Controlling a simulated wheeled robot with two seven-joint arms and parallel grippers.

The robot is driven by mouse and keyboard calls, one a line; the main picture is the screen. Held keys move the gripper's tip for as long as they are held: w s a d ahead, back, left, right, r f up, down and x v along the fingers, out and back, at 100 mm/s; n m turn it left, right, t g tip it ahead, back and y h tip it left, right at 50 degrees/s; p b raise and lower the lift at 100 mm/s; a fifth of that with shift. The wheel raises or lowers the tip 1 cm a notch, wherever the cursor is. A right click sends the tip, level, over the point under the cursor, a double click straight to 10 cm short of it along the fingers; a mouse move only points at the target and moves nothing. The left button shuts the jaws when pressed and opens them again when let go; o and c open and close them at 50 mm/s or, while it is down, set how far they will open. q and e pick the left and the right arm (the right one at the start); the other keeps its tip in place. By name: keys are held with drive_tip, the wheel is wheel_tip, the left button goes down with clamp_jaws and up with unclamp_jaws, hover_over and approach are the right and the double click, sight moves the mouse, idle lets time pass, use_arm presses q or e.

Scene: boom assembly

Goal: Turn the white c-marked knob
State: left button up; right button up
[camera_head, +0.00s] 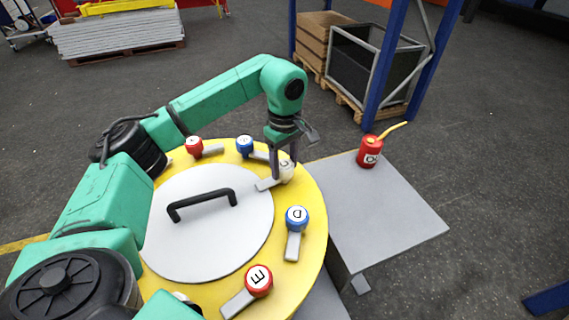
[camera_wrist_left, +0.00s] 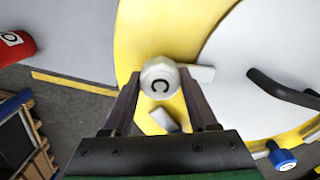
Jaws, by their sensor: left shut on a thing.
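The white c-marked knob (camera_head: 286,171) sits on the right part of the yellow ring (camera_head: 312,190), with a grey bar pointing inward towards the white lid. My left gripper (camera_head: 284,160) reaches down onto it and hides part of it. In the left wrist view the white knob (camera_wrist_left: 160,78) shows its letter C upright between the two dark fingers (camera_wrist_left: 160,95). The fingers are shut on the knob. My right gripper is not in view.
A blue D knob (camera_head: 297,217), a red E knob (camera_head: 259,280), a blue knob (camera_head: 245,146) and a red knob (camera_head: 194,146) stand around the white lid (camera_head: 200,245) with its black handle (camera_head: 202,203). A red can (camera_head: 369,152) stands on the grey table (camera_head: 385,205).

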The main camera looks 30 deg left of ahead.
sight(285, 164)
use_arm(q)
drive_tip(key=shift+r, duration=0.15)
drive_tip(key=o, duration=1.4)
wheel_tip(285, 164, up, 7)
drive_tip(key=shift+r+b, duration=0.1)
drive_tip(key=shift+b, duration=0.35)
wheel_tip(285, 164, up, 7)
drive_tip(key=shift+r+p, duration=0.1)
drive_tip(key=shift+p, duration=1)
